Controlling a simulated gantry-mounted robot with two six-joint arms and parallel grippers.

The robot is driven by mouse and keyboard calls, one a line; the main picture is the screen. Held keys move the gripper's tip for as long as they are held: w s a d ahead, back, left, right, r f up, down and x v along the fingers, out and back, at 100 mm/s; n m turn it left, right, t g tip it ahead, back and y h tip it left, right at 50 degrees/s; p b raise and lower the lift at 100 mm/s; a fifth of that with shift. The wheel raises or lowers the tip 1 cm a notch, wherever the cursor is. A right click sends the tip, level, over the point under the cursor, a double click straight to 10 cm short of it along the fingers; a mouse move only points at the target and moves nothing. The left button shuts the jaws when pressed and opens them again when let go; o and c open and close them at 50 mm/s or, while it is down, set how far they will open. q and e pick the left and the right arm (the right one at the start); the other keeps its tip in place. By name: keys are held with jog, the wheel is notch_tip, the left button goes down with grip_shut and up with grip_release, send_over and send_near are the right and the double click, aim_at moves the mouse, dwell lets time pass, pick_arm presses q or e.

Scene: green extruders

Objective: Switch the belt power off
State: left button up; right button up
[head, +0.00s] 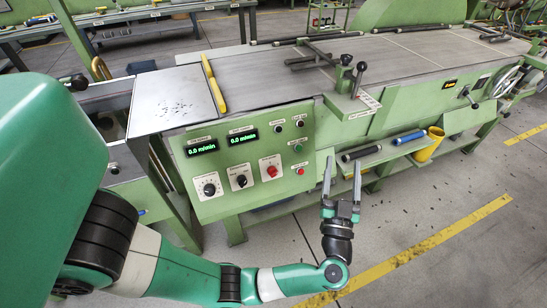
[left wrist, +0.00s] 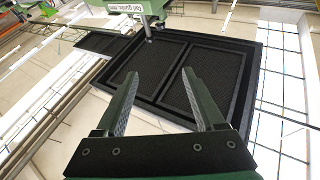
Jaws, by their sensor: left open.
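The green control panel (head: 245,155) is on the front of the machine in the head view. It carries two displays, each reading 0.0 m/min, two black knobs (head: 209,189) and (head: 241,181), a red rotary switch (head: 271,171), and several small buttons at the right. The labels are too small to read, so I cannot tell which control is the belt power. My left gripper (head: 342,166) is open and empty, to the right of the panel, apart from it, with its fingers pointing up in the picture. It also shows open in the left wrist view (left wrist: 160,78). My right gripper is not in view.
A grey belt table (head: 400,55) extends behind the panel, with a yellow bar (head: 213,82) across it. A lever with black knobs (head: 353,80) stands right of the panel. A shelf below holds black and blue rolls and a yellow cup (head: 428,145). The floor in front is clear.

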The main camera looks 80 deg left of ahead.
pick_arm(q)
jog(key=s+a+f+m+g+h+p, duration=0.2)
jog(key=s+f, duration=0.4)
jog(key=f, duration=0.4)
jog(key=m+g+h+p, duration=0.1)
jog(key=m+h+p, duration=0.1)
jog(key=m+p, duration=0.25)
send_near(273, 172)
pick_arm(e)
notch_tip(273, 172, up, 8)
pick_arm(q)
jog(key=shift+n, duration=0.25)
jog(key=b+x, duration=0.1)
jog(key=x, duration=0.1)
jog(key=b+x, duration=0.2)
jog(key=x, duration=0.1)
jog(key=b+x, duration=0.1)
jog(key=x, duration=0.2)
jog(key=shift+w+a+f+b, duration=0.1)
jog(key=shift+w+f+b, duration=0.05)
jog(key=shift+f+b, duration=0.2)
grip_shut()
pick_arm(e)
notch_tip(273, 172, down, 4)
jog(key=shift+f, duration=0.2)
